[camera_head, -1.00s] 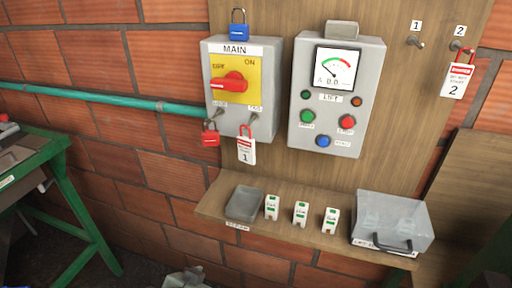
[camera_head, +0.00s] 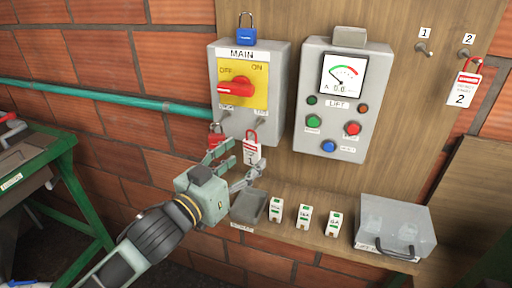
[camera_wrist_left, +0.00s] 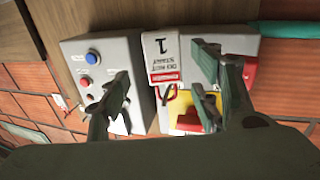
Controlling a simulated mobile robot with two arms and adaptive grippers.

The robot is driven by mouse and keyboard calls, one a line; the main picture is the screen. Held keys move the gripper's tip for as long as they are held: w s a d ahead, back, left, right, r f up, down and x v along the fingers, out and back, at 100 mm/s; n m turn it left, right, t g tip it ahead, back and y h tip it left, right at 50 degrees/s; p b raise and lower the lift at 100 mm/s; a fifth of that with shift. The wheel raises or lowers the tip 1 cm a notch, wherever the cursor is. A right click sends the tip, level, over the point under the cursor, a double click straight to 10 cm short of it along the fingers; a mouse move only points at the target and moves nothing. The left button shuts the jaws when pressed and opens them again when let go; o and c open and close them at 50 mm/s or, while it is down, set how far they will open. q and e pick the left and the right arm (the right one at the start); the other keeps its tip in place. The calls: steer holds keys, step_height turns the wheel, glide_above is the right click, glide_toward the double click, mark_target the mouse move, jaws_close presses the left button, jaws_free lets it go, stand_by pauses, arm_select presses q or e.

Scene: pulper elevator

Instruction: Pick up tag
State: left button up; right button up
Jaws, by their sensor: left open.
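The white and red tag marked 1 (camera_head: 252,156) hangs by a red shackle under the right peg of the MAIN box. In the left wrist view the tag (camera_wrist_left: 161,55) appears upside down, between the finger lines and beyond them. A similar tag marked 2 (camera_head: 462,89) hangs on the hook labelled 2 at the upper right. My left gripper (camera_head: 240,160) is open, just in front of and beside tag 1, partly covering its view. In the wrist view its fingers (camera_wrist_left: 160,88) are spread with nothing held between them. My right gripper is not in view.
The MAIN box (camera_head: 244,122) carries a red switch, and a blue padlock (camera_head: 246,36) hangs above. A red padlock (camera_head: 216,140) hangs beside tag 1. Below, a wooden shelf (camera_head: 290,238) bears a grey tray (camera_head: 249,206), several small labelled blocks and a clear box (camera_head: 396,222).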

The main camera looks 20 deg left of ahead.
mark_target(254, 153)
arm_select(q)
steer(key=shift+w+d+r+p, duration=0.1)
steer(key=shift+w+d+p, duration=0.1)
steer(key=shift+w+d, duration=0.3)
steer(key=shift+w+d+r+p, duration=0.1)
steer(key=shift+w+d+p, duration=0.1)
steer(key=shift+w, duration=0.45)
steer(key=shift+w+d+f, duration=0.1)
steer(key=shift+w, duration=0.15)
steer(key=shift+a+f, duration=0.1)
steer(key=shift+a, duration=0.15)
steer(key=shift+w+d, duration=0.1)
steer(key=shift+d, duration=0.05)
steer(key=c, duration=0.9)
steer(key=shift+c, duration=1.4)
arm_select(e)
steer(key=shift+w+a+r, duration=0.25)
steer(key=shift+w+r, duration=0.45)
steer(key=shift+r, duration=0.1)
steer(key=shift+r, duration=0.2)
